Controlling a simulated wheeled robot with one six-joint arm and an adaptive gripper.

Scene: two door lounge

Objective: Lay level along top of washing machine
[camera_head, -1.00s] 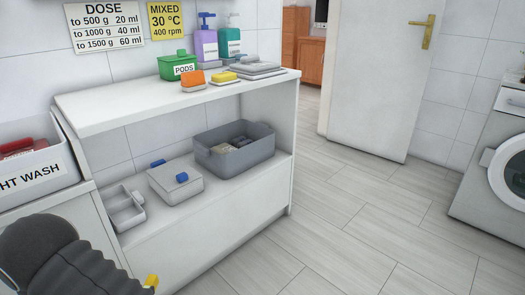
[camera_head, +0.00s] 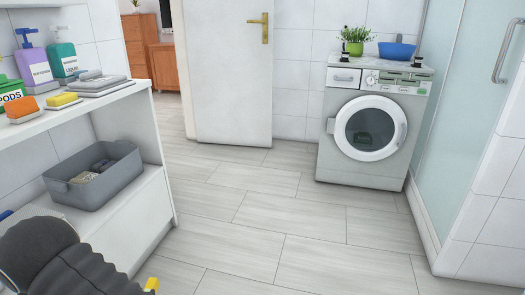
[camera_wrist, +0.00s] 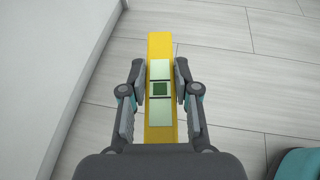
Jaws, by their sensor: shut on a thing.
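A yellow level (camera_wrist: 160,48) with pale panels and a dark green square shows in the wrist view. My gripper (camera_wrist: 158,75) is shut on the level, with one finger on each side, and holds it above the floor. A small yellow end of the level (camera_head: 152,284) shows at the lower left of the head view, beside my dark arm. The white washing machine (camera_head: 345,168) stands against the far wall with its round door closed. On its top are a potted green plant (camera_head: 355,35), a blue bowl (camera_head: 397,50) and small dark items near the front corners.
A white shelf unit (camera_head: 130,225) stands close on the left, holding a grey bin (camera_head: 95,185), bottles and sponges. A white door (camera_head: 230,80) is at the back. A glass shower (camera_head: 460,110) is right of the washing machine. The tiled floor (camera_head: 300,235) between is clear.

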